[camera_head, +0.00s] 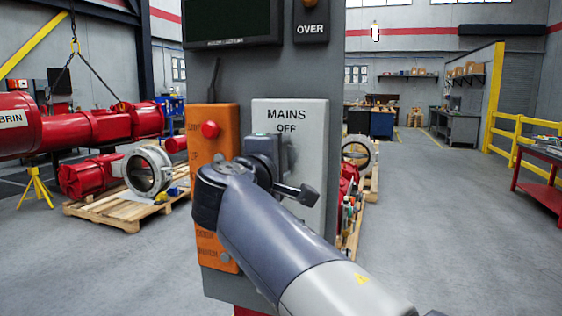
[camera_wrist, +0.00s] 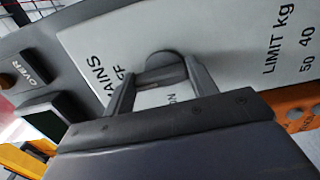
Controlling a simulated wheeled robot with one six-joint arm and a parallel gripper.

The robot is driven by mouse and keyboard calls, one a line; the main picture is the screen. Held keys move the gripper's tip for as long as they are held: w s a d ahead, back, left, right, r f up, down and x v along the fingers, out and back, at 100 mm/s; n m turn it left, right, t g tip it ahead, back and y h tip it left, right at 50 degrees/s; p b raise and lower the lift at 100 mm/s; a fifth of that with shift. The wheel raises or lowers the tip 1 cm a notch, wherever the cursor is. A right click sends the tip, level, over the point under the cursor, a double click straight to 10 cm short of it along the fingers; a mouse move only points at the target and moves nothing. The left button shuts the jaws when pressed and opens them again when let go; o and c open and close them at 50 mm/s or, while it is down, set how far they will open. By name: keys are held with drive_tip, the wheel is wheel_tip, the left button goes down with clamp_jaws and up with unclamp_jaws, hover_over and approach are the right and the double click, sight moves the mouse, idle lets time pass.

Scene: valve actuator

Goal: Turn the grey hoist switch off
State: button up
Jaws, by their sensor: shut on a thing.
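In the wrist view the rounded handle end (camera_wrist: 167,66) shows between the two fingers. My gripper (camera_head: 266,172) is at the panel front, shut on the handle. In the wrist view my gripper (camera_wrist: 160,78) has one finger on each side of it. My gripper and wrist hide the switch's base and part of the panel lettering.
An orange control box (camera_head: 212,125) with a red button (camera_head: 210,130) adjoins the panel on the left. A dark screen (camera_head: 232,20) is above. Red machinery (camera_head: 85,128) and a pallet (camera_head: 125,210) stand at left. Open floor (camera_head: 440,230) lies to the right.

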drive_tip(key=o, duration=1)
drive_tip(key=v, duration=1)
drive_tip(key=shift+s+a+b, duration=0.15)
drive_tip(key=shift+s+b, duration=0.25)
drive_tip(key=p+x, duration=0.1)
drive_tip(key=x, duration=1)
